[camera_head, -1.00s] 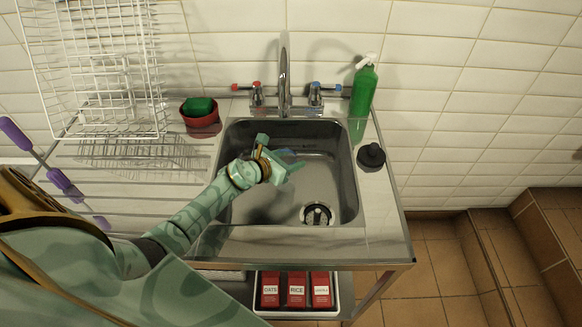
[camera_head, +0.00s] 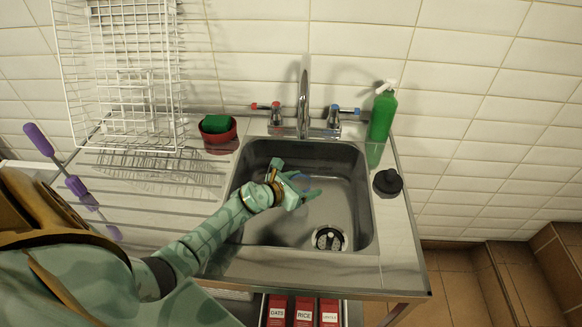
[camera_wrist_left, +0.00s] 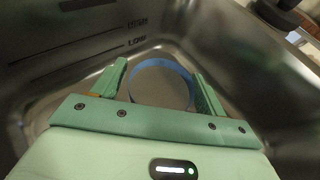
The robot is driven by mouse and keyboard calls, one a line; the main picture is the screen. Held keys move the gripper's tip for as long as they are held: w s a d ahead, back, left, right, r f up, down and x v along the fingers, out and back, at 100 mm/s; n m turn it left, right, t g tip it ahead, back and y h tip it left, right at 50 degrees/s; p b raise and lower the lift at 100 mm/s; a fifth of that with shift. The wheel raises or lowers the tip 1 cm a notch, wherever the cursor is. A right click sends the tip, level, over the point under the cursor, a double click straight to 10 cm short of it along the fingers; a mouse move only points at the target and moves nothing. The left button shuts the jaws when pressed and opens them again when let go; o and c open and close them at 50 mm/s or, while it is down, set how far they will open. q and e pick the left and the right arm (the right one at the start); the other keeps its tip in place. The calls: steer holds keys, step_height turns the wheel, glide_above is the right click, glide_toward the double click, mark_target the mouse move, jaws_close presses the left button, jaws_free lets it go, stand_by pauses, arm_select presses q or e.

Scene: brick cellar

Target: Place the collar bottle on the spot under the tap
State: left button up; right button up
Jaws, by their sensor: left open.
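My left gripper (camera_head: 301,183) is open over the sink basin, below the tap (camera_head: 304,100). In the left wrist view a thin blue ring (camera_wrist_left: 160,63) shows beyond and between its open fingers, around a plain grey area. It also shows faintly in the head view beside the fingers (camera_head: 310,181). I cannot tell if it is a mark on the basin floor or part of a clear object. A green bottle (camera_head: 381,122) with a white top stands upright at the back right of the sink; I cannot tell if it is the collar bottle. My right gripper is not in view.
The sink (camera_head: 262,232) has a drain (camera_head: 328,238) at front right. A black stopper-like thing (camera_head: 387,182) lies on the right rim. A red bowl (camera_head: 221,142) with a green sponge (camera_head: 215,124) and a white wire rack (camera_head: 120,75) stand left. Red boxes (camera_head: 303,312) sit below.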

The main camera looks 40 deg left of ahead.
arm_select(q)
steer(key=p+v, duration=0.3)
steer(key=v, duration=0.8)
steer(key=shift+s, duration=0.25)
